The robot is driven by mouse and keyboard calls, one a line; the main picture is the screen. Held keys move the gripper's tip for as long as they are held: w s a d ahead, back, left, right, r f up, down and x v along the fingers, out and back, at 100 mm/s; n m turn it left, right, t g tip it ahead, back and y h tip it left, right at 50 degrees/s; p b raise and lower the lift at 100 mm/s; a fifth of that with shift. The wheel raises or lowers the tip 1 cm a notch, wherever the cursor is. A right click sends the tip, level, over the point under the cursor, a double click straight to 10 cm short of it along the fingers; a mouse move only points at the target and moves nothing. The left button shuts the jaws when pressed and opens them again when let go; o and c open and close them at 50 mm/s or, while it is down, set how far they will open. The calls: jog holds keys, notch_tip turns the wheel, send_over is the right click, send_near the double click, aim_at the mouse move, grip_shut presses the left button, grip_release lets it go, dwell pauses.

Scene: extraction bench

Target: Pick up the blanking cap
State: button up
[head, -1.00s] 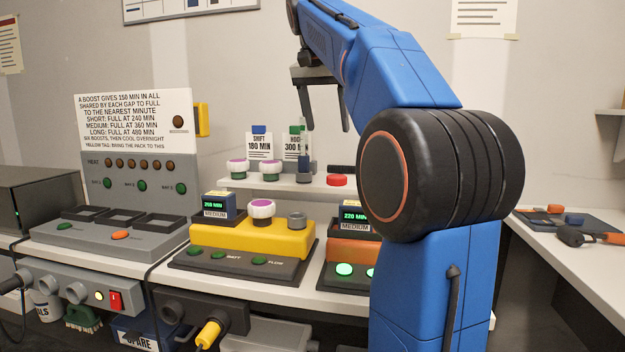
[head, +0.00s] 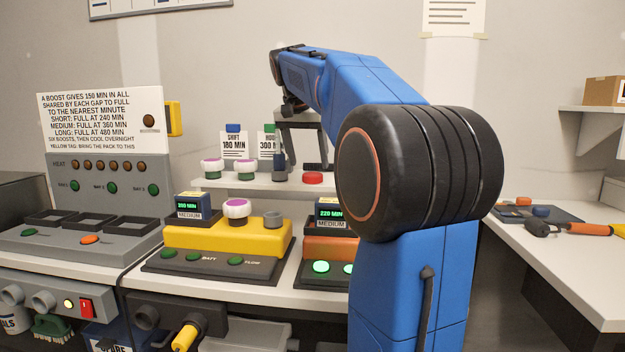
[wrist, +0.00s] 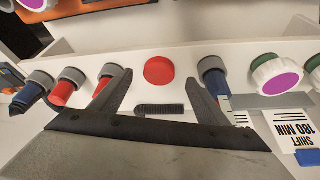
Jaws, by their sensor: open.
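The blanking cap appears to be the red round cap (head: 313,178) on the raised white shelf. In the wrist view the red cap (wrist: 159,70) lies between and just beyond my fingertips, flat side facing the camera. My gripper (head: 301,160) is open and empty, its fingers pointing down at the shelf close to the cap. It also shows in the wrist view (wrist: 156,76), one finger to each side of the cap. I cannot tell the remaining height, and no contact is visible.
A grey-collared blue piece (wrist: 212,78) stands close beside the right finger in the wrist view; red pieces (wrist: 64,92) stand left. White-and-purple knobs (head: 212,167) share the shelf (head: 225,184). A yellow unit (head: 225,238) stands in front.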

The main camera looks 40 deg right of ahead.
aim_at(312, 174)
jog(key=shift+d+x, duration=0.15)
jog(key=shift+x, duration=1.1)
jog(key=shift+d+x, duration=0.2)
jog(key=shift+x, duration=1.1)
jog(key=shift+w+r, duration=0.1)
jog(key=shift+r, duration=0.05)
jog(key=c, duration=1.1)
